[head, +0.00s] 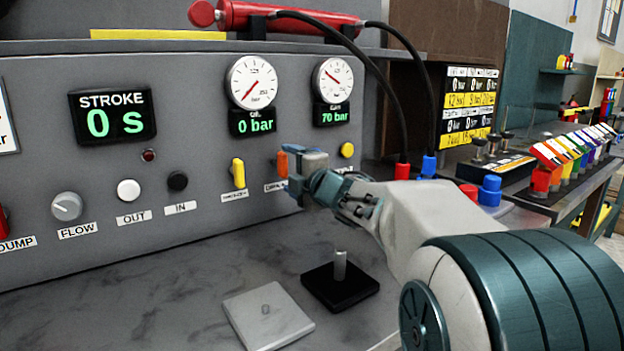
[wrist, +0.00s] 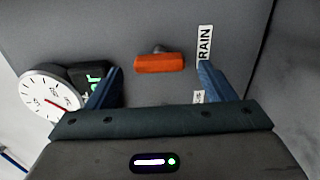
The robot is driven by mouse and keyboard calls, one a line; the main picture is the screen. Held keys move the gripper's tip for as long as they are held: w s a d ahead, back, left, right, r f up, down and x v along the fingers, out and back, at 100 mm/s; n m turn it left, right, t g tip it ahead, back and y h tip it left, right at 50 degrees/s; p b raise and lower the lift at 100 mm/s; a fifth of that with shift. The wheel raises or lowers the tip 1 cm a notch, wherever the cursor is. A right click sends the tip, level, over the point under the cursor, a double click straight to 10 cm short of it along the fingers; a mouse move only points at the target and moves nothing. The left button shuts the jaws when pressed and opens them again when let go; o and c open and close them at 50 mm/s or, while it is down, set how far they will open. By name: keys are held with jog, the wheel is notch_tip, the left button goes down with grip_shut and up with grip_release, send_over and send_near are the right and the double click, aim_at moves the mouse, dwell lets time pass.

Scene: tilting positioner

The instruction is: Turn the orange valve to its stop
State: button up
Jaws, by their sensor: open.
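The orange valve (head: 282,164) is a small lever on the grey panel, right of the yellow lever; my gripper partly covers it in the head view. In the wrist view the orange valve (wrist: 159,63) shows whole, its handle lying across the space between my fingers. My gripper (head: 297,168) is open in front of it, and the wrist view shows the fingers (wrist: 158,80) apart on either side of the handle. A gap shows between the handle and each finger. I cannot tell how deep the handle sits between them.
A yellow lever (head: 238,173) is left of the valve and a yellow button (head: 347,150) is to its right. Gauges (head: 252,82) sit above. Below, a black block with a metal pin (head: 340,285) and a grey plate (head: 268,316) lie on the bench. Black hoses (head: 385,70) hang at right.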

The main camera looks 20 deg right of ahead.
jog(key=p+v, duration=0.1)
jog(key=v, duration=0.8)
jog(key=shift+s+d, duration=0.15)
jog(key=shift+s, duration=0.15)
jog(key=s+d+r+m+g+h+p, duration=0.1)
jog(key=s+d+m+g+h+p, duration=0.2)
jog(key=m+p, duration=0.4)
jog(key=s+d+r+m+g+h+p, duration=0.1)
jog(key=s+m+g+h+p, duration=0.15)
jog(key=m+h+p, duration=0.35)
jog(key=s+a+f+m+g+y+p, duration=0.1)
jog(key=s+a+m+g+p, duration=0.3)
jog(key=s, duration=0.5)
jog(key=s+a+f+m+g+y+p, duration=0.2)
jog(key=s+a+m+g+p, duration=0.2)
jog(key=s, duration=0.5)
jog(key=m+g+p, duration=0.1)
jog(key=p, duration=0.1)
jog(key=shift+s+p, duration=0.4)
